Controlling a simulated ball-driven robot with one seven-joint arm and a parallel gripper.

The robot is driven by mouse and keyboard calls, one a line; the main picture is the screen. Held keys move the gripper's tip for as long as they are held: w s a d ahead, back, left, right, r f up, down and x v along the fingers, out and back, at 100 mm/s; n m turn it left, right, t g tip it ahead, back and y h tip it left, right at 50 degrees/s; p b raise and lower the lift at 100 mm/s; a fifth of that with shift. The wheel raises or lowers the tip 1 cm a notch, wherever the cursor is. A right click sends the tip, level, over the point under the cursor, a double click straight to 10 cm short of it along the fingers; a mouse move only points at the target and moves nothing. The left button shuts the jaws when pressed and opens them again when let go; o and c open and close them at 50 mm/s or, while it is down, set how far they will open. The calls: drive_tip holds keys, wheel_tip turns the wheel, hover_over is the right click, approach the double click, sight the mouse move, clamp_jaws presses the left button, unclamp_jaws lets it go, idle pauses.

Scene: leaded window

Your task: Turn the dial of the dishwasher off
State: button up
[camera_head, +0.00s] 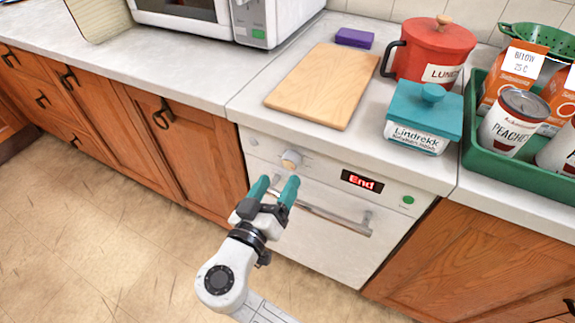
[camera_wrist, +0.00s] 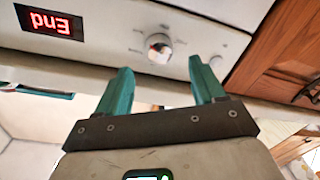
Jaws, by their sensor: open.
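The white dishwasher (camera_head: 330,250) is built in under the counter, with a handle bar (camera_head: 320,212) across its front. Its round dial (camera_head: 291,160) is on the upper panel, left of a red display (camera_head: 362,182) that reads "End". My gripper (camera_head: 275,186), with teal fingers, is open and empty, just below the dial. In the wrist view the dial shows beyond and between the fingertips (camera_wrist: 160,75), apart from them.
A green button (camera_head: 408,200) is right of the display. On the counter are a wooden board (camera_head: 322,85), a red pot (camera_head: 432,52), a teal-lidded box (camera_head: 423,115) and a green crate (camera_head: 520,172) of cans and cartons. Wooden cabinets (camera_head: 165,140) flank the dishwasher.

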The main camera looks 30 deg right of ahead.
sight(289, 165)
drive_tip(key=x, duration=0.5)
drive_tip(key=shift+w+d, duration=0.2)
drive_tip(key=shift+d, duration=0.1)
drive_tip(key=c, duration=1.1)
